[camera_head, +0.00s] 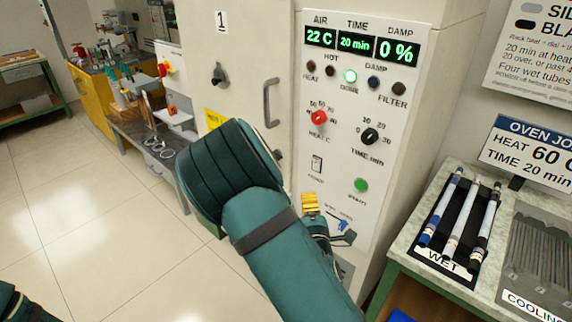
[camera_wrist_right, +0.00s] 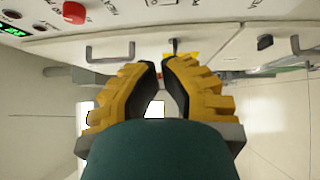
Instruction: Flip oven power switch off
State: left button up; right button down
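The oven control panel (camera_head: 338,120) fills the middle of the head view. A small red-and-white rocker switch (camera_head: 317,163) sits on its lower left, above a label too small to read surely. The display (camera_head: 360,45) is lit green. My right gripper (camera_head: 311,204) has its yellow fingers just below the rocker switch in the head view; whether it touches the panel is unclear. My right forearm hides part of the lower panel. My left gripper is out of view.
The oven door handle (camera_head: 271,103) sticks out to the left. A counter with a wet-rod tray (camera_head: 437,208) stands right.

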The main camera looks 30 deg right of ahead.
aim_at(316, 165)
jog(key=shift+w+a+r, duration=0.1)
jog(key=shift+r, duration=0.25)
jog(key=x, duration=0.4)
jog(key=d+x, duration=0.1)
jog(key=x, duration=0.3)
jog(key=s+d+b+x, duration=0.1)
jog(key=x, duration=0.4)
jog(key=shift+d+r, duration=0.15)
